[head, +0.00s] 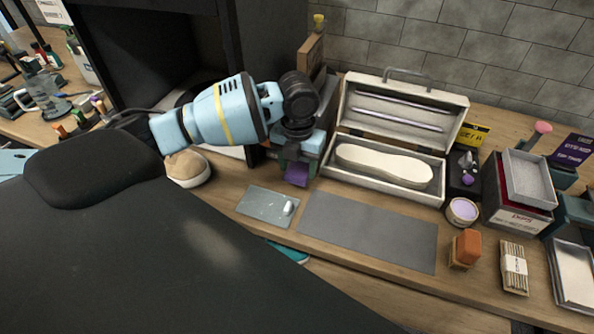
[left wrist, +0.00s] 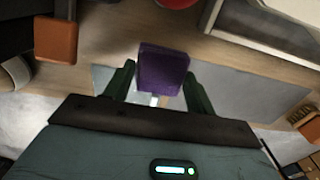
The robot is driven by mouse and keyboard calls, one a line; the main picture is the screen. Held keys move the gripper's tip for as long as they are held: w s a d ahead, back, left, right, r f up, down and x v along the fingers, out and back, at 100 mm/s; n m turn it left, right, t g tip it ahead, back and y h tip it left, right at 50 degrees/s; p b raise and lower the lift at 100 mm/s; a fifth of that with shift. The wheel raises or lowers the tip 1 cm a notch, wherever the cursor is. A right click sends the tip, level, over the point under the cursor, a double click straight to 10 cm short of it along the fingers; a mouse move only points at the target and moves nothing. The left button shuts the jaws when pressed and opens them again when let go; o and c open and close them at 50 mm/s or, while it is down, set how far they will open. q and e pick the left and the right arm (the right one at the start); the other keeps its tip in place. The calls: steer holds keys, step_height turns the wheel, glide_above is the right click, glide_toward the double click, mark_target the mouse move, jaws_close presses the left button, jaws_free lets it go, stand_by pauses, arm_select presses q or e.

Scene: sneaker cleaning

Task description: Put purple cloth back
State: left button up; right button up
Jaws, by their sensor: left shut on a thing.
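The purple cloth (head: 297,174) is a small folded block held by my left gripper (head: 297,160), just above the bench and left of the open metal case. In the left wrist view the purple cloth (left wrist: 163,71) sits between the two dark green fingers of my left gripper (left wrist: 160,84), which is shut on it. The cloth hangs over the area by the small grey mat. My right gripper does not show in either view.
An open metal case (head: 345,155) with a shoe sole stands behind a dark grey mat (head: 365,232). A small grey mat (head: 262,204) with a white piece lies left of it. An orange block (head: 468,246), a purple tin (head: 462,210) and boxes (head: 510,205) crowd the right. A shoe (head: 187,169) is at left.

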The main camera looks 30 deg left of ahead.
mark_target(297, 166)
arm_select(q)
steer(key=shift+w+a+f, duration=0.2)
steer(key=shift+w+a, duration=0.1)
steer(key=shift+a, duration=0.05)
steer(key=shift+f, duration=1.55)
steer(key=shift+f, duration=0.25)
steer(key=o, duration=1)
steer(key=shift+c, duration=0.2)
step_height(297, 166, up, 12)
steer(key=shift+r+p, duration=0.25)
steer(key=shift+p, duration=0.05)
